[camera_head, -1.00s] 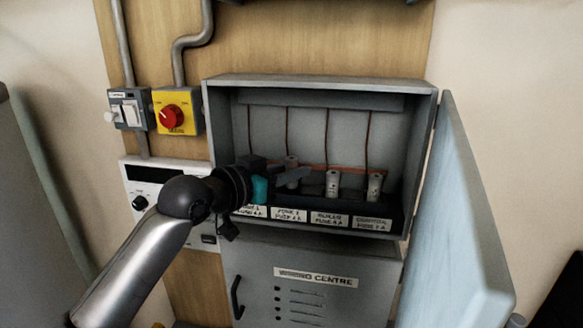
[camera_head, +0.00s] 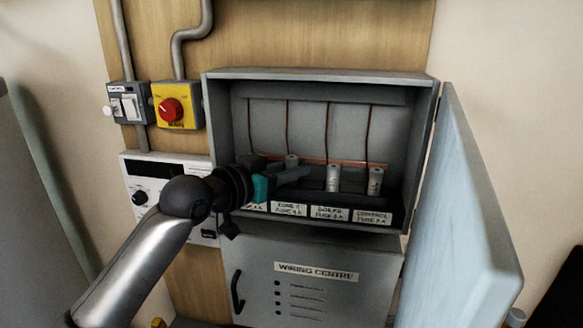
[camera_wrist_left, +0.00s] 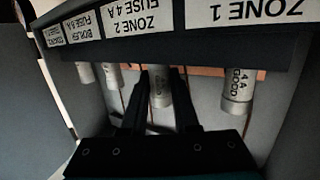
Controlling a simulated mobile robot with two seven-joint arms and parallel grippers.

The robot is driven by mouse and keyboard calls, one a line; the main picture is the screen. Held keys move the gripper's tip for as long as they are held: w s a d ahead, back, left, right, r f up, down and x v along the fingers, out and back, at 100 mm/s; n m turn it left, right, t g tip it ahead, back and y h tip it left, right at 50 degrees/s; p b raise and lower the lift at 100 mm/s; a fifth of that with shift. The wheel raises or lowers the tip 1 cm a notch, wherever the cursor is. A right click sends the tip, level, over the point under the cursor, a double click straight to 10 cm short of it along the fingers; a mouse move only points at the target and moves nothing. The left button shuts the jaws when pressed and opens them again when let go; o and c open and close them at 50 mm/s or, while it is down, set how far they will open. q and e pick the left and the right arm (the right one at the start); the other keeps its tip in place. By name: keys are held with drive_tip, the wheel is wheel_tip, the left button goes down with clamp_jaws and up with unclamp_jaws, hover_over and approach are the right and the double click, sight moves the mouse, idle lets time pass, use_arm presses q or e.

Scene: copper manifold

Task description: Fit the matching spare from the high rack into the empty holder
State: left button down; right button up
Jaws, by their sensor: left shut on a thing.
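An open grey fuse box (camera_head: 320,77) holds a row of pale cylindrical fuses above labels for Zone 1, Zone 2, Boiler and Control. My left gripper (camera_head: 303,174) reaches in from the left. In the left wrist view, which is upside down, its dark fingers (camera_wrist_left: 157,95) are shut on a pale fuse (camera_wrist_left: 159,88) in line with the Zone 2 label (camera_wrist_left: 125,20). I cannot tell whether this fuse is fully seated. A fuse marked 4 A GOOD (camera_wrist_left: 238,88) stands at Zone 1. The boiler fuse (camera_head: 333,178) and control fuse (camera_head: 375,181) stand to the right. My right gripper is not in view.
The box's blue-grey door (camera_head: 470,190) hangs open on the right. A yellow plate with a red knob (camera_head: 172,108) and a white switch (camera_head: 125,106) are at the left. The Wiring Centre cabinet (camera_head: 315,290) is below. The high rack is not recognisable here.

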use_arm(q)
drive_tip(key=shift+f, duration=0.45)
drive_tip(key=c, duration=0.6)
unclamp_jaws()
drive_tip(key=shift+b+v, duration=1.85)
drive_tip(key=shift+v, duration=5.8)
drive_tip(key=shift+f, duration=0.1)
